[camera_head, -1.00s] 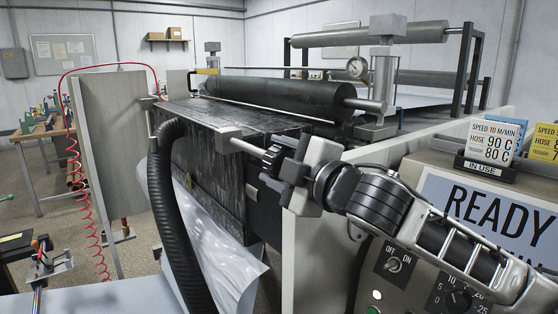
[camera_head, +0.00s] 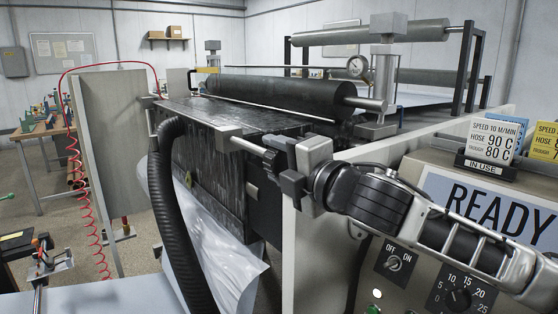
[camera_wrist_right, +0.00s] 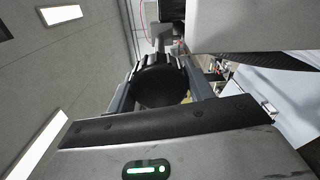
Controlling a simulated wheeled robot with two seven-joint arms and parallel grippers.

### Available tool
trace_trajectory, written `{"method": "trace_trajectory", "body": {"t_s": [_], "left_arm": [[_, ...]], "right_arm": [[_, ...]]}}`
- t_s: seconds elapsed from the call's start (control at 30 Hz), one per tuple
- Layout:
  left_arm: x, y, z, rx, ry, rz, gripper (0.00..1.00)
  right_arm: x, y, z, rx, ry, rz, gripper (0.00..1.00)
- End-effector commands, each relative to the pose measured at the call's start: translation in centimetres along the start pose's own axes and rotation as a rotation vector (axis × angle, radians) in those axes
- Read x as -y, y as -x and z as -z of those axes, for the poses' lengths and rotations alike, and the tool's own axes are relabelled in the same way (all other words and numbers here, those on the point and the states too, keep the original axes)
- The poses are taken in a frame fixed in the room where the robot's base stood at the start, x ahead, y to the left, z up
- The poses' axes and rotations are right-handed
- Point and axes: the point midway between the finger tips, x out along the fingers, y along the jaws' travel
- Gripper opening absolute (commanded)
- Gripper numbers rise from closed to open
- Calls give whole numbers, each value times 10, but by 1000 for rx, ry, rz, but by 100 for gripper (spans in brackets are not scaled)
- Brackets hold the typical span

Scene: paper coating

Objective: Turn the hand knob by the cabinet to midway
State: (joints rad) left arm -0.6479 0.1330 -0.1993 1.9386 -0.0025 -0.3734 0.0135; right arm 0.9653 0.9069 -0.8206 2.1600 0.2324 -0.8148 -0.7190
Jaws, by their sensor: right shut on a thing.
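The hand knob (camera_head: 275,150) is a black ribbed knob at the end of a light shaft on the near side of the coating machine. My right gripper (camera_head: 287,163) is shut on it, coming in from the right, and hides part of it. In the right wrist view the knob (camera_wrist_right: 162,84) sits between the two grey fingers, one on each side. No mark showing the knob's angle can be made out. The grey control cabinet (camera_head: 420,262) stands right of the knob, below and behind my right arm. My left gripper is not in view.
A pale panel (camera_head: 308,262) stands between the knob and the cabinet. A black ribbed hose (camera_head: 165,215) hangs left of the knob. The dark trough (camera_head: 210,175) and black roller (camera_head: 280,95) lie behind. A red coiled cord (camera_head: 87,190) hangs at the left.

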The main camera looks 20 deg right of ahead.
Motion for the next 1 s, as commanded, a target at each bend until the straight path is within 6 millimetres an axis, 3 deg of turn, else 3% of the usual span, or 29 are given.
{"method": "trace_trajectory", "body": {"t_s": [0.33,0.37,0.43,0.77,0.87,1.0], "left_arm": [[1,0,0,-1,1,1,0],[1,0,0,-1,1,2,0],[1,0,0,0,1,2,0],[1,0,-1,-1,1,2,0],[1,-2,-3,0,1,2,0],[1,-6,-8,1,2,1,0]], "right_arm": [[-2,0,-1,1,4,-5,29],[-2,0,-1,1,3,-5,55],[-2,0,0,1,3,-4,74],[0,2,0,1,2,-1,74],[1,11,0,1,3,-1,74],[3,37,0,2,6,-1,74]]}}
